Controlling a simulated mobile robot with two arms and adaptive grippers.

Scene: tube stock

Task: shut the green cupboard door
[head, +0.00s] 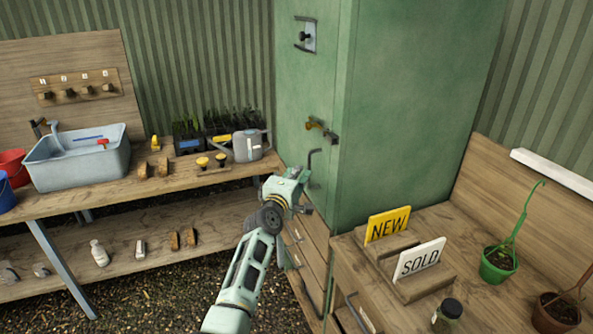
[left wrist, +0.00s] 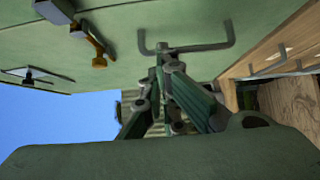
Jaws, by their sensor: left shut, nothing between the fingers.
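The tall green cupboard (head: 415,100) stands at the back, and its green door (head: 295,90) faces left. The door looks near flush with the body; I cannot tell whether a narrow gap is left. It carries a dark bar handle (head: 312,160), a brass-coloured latch piece (head: 318,127) and a plate with a knob (head: 306,36). My left gripper (head: 301,180) is shut and empty, right by the bar handle. In the left wrist view its fingertips (left wrist: 165,58) reach the handle (left wrist: 195,48) close to the door face (left wrist: 200,20); contact is unclear. My right gripper is out of view.
Below the door are wooden drawers (head: 309,257). At right, a wooden bench (head: 470,222) holds NEW (head: 388,225) and SOLD (head: 419,259) signs, a jar and pots. At left, a bench (head: 110,190) holds a basin (head: 78,160) and a watering can (head: 247,146). Gravel floor lies between.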

